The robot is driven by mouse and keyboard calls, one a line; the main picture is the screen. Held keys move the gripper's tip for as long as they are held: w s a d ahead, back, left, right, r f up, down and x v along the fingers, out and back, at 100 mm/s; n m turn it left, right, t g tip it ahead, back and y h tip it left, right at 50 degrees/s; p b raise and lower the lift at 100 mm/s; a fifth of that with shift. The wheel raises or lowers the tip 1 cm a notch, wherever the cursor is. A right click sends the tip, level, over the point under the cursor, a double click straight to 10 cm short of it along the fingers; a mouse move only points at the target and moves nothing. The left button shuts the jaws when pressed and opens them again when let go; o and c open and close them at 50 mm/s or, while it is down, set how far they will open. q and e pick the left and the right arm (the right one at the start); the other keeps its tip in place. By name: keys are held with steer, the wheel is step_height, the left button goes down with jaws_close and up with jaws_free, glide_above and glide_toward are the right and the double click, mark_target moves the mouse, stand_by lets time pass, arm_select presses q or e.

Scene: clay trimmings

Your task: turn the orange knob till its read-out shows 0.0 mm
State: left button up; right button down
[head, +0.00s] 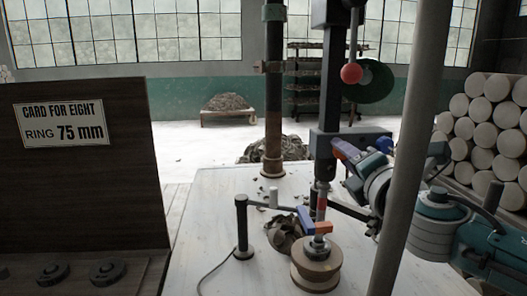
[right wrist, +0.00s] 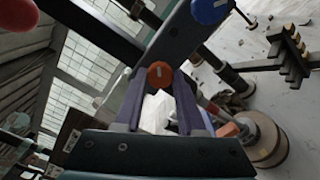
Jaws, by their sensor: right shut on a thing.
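In the right wrist view the orange knob (right wrist: 160,75) is a round disc with a pale mark, on the dark arm of the machine. My right gripper (right wrist: 160,88) has its two purple fingers shut on the knob, one on each side. In the head view my right gripper (head: 340,153) reaches in from the right to the machine's dark column (head: 328,105); its hand and the column mostly hide the knob there. I cannot make out the read-out or any figure on it in either view. My left gripper is not in view.
A blue knob (right wrist: 210,11) is close to the orange one. A red ball lever (head: 351,73) hangs above. Below are a blue-and-orange tool part (head: 310,222) and a round brown block (head: 316,268). A dark board (head: 80,190) with a card (head: 62,122) stands left.

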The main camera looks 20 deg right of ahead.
stand_by(0.3)
steer(key=c, duration=0.5)
jaws_free()
steer(key=shift+s, duration=0.1)
steer(key=v, duration=0.9)
steer(key=shift+s, duration=0.4)
steer(key=shift+a, duration=0.1)
